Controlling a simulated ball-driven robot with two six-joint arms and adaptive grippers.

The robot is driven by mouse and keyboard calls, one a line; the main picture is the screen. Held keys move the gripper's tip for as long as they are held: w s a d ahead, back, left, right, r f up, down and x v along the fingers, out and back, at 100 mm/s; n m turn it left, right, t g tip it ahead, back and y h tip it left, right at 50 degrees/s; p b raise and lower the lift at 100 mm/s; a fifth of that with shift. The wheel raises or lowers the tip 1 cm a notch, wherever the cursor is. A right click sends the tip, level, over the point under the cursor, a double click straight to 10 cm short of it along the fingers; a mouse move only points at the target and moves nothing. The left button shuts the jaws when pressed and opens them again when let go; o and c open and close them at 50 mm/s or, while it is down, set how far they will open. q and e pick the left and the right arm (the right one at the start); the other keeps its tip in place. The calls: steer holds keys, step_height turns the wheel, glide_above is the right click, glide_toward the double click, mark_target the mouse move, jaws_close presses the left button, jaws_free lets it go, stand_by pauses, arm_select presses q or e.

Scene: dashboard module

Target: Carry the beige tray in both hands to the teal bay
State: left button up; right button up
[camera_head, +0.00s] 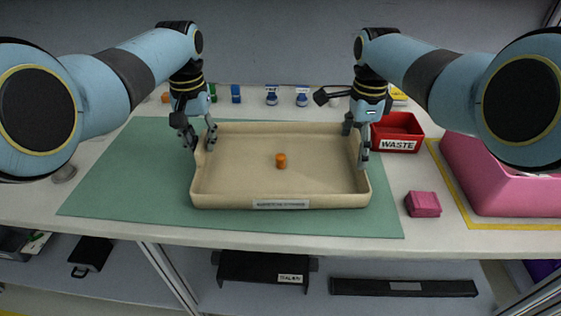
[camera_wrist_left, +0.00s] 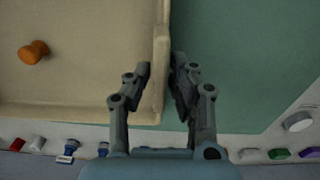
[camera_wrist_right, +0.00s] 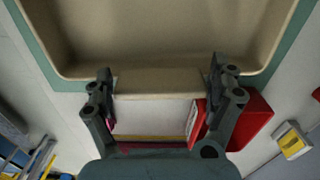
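The beige tray (camera_head: 232,200) is level over the teal area (camera_head: 120,190) of the table; I cannot tell any small gap below it. A small orange piece (camera_head: 281,161) stands inside. My right gripper (camera_wrist_right: 160,74) is at the tray's right wall (camera_wrist_right: 158,84). Its fingers are wide apart, spread along the wall at its dip, not pinching it.
A red WASTE bin (camera_head: 399,139) stands right of the tray. A pink block (camera_head: 422,204) and a large pink container (camera_head: 495,185) are further right. Several small coloured items, including a blue one (camera_head: 236,93), line the back. Teal space is free left of the tray.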

arm_select(q)
jaws_close()
arm_select(e)
steer(key=c, duration=0.8)
arm_select(q)
steer(key=shift+r, duration=0.1)
arm_select(e)
steer(key=shift+r, duration=0.1)
